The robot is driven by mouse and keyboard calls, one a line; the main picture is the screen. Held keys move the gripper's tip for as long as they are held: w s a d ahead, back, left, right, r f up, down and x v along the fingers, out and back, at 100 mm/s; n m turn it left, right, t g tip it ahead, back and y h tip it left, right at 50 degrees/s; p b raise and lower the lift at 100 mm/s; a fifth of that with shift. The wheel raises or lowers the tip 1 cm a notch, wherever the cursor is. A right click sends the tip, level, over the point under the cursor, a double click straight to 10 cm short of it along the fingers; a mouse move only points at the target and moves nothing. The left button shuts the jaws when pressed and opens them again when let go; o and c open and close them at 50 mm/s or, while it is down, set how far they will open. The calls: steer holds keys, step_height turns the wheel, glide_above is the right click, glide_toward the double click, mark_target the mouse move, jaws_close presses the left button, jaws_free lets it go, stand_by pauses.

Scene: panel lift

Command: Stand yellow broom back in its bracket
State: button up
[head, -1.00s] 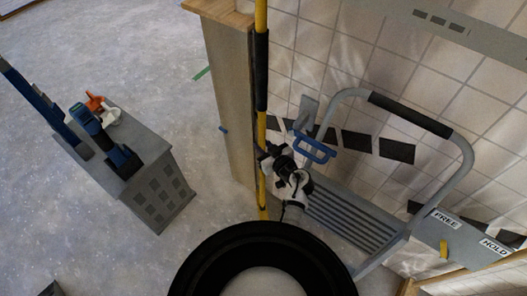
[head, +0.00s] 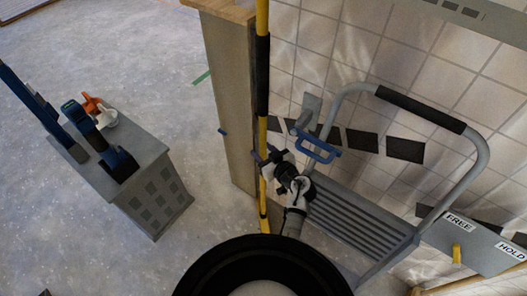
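The yellow broom (head: 262,135) shows as a long yellow pole with a black sleeve, running upright from the top edge of the head view down past my gripper. My gripper (head: 264,158) is at the pole, below the black sleeve, with its fingers at the pole's height. The fingers are small and dark here, and I cannot tell whether they are closed on the pole. The broom's head is not visible. A blue bracket-like handle (head: 318,148) is just right of my gripper; I cannot tell if it is the broom's bracket.
A grey lift platform with a curved rail (head: 478,165) stands at the right, near a tiled wall. A panel (head: 228,110) stands left of the pole. A grey box (head: 150,190) with blue tools is at the left. The floor between is clear.

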steer(key=shift+r, duration=0.1)
steer(key=v, duration=1.2)
steer(key=shift+b, duration=0.3)
steer(key=shift+a, duration=0.1)
